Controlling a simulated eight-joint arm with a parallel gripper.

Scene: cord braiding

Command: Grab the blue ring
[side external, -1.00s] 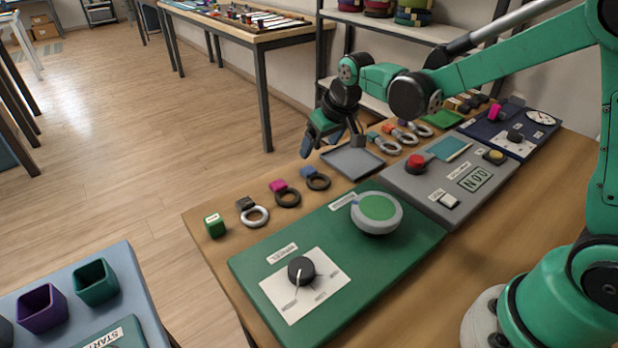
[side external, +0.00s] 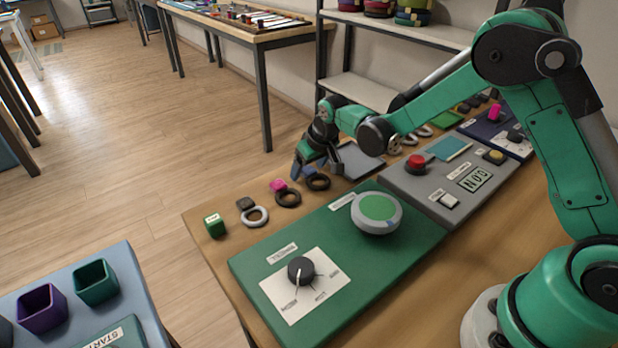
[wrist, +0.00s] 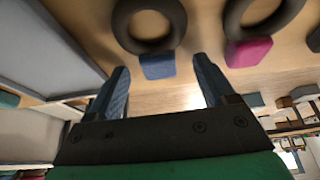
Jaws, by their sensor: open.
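The blue ring is a dark ring with a blue block on it. In the side view the dark ring (side external: 318,182) lies on the wooden table, and its blue block (side external: 309,170) is partly behind my gripper. In the wrist view the blue block (wrist: 157,66) shows ahead of my fingers, with its dark ring (wrist: 149,28) beyond. My gripper (side external: 315,172) is low over the table beside this ring. In the wrist view my gripper (wrist: 162,84) is open and empty, and the blue block lies between the lines of its two blue fingers. I cannot tell contact.
A dark ring with a pink block (side external: 280,185) lies close to the left in the side view. A silver ring (side external: 256,216) and a green cube (side external: 214,225) lie further left. A grey tray (side external: 360,160) is right of my gripper. A green panel (side external: 330,240) with a dial is in front.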

